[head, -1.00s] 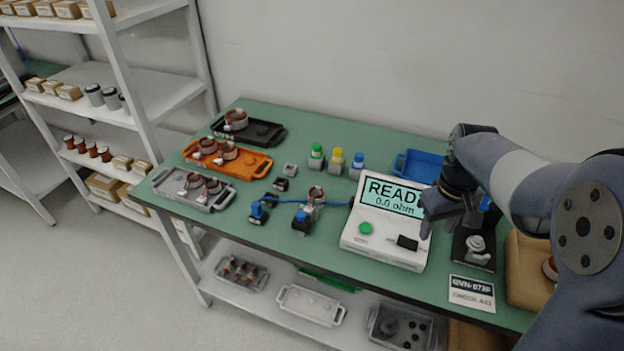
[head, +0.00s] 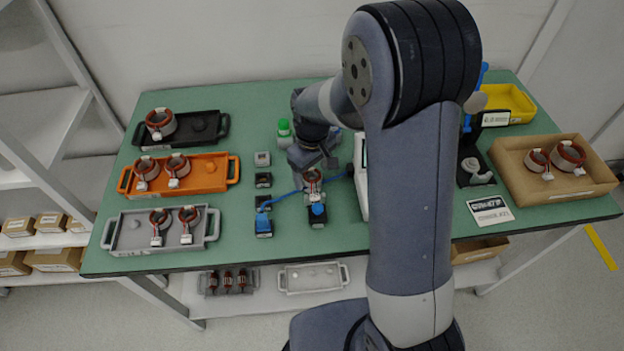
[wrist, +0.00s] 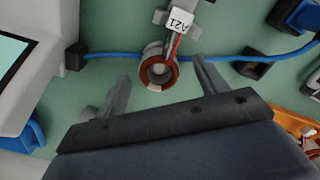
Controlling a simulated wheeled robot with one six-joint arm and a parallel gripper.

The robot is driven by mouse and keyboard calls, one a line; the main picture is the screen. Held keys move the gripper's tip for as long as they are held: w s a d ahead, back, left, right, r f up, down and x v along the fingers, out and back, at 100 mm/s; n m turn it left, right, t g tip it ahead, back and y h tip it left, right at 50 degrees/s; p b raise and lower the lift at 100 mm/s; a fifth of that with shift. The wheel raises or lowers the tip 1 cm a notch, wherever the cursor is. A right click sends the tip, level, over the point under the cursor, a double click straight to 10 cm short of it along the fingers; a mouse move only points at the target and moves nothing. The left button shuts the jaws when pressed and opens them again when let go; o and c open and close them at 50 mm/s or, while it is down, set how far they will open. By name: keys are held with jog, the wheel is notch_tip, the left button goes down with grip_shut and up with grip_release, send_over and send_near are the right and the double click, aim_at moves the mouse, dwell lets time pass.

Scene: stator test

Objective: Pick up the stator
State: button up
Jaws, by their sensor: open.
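In the wrist view the two fingers stand on either side of the ring, with gaps visible and no contact seen. Other stators lie in the grey tray (head: 128,243), orange tray (head: 213,184), black tray (head: 186,142) and cardboard box (head: 510,160).
A blue cable (wrist: 235,57) runs past the stator. Blue-topped blocks (head: 264,225) stand close by. The tester (head: 360,178) is mostly hidden behind my arm. A green-capped bottle (head: 284,132) and a yellow bin (head: 515,103) stand farther back.

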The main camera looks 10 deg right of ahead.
jog(key=shift+d+f, duration=0.1)
jog(key=shift+f, duration=0.35)
jog(key=c, duration=1.1)
jog(key=shift+c, duration=0.2)
